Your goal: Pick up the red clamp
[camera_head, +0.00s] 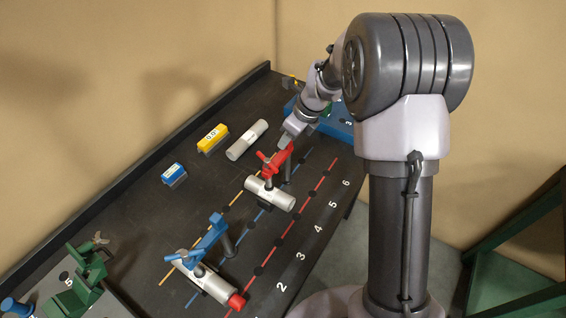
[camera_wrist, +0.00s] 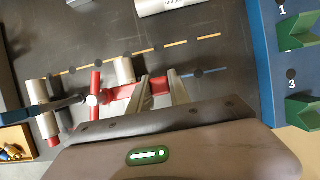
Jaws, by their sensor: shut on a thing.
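The red clamp (camera_head: 278,158) stands at the middle of the dark table, at a short white pipe (camera_head: 270,195). I cannot tell if the clamp touches the pipe. My gripper (camera_head: 288,146) reaches down to the clamp's red arm from behind. In the wrist view my gripper (camera_wrist: 159,82) is shut on the red clamp (camera_wrist: 122,92), with a bit of red showing between the fingers. The clamp's red crossbar and pale knob stick out to the left. The white pipe (camera_wrist: 124,70) shows just beyond it. The clamp's lower part is partly hidden.
A blue clamp (camera_head: 212,236) stands at another white pipe with a red end, nearer the front. A blue block (camera_head: 174,175), a yellow block (camera_head: 212,139) and a loose white pipe (camera_head: 247,140) lie to the left. Green holders (camera_head: 88,280) stand at lower left.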

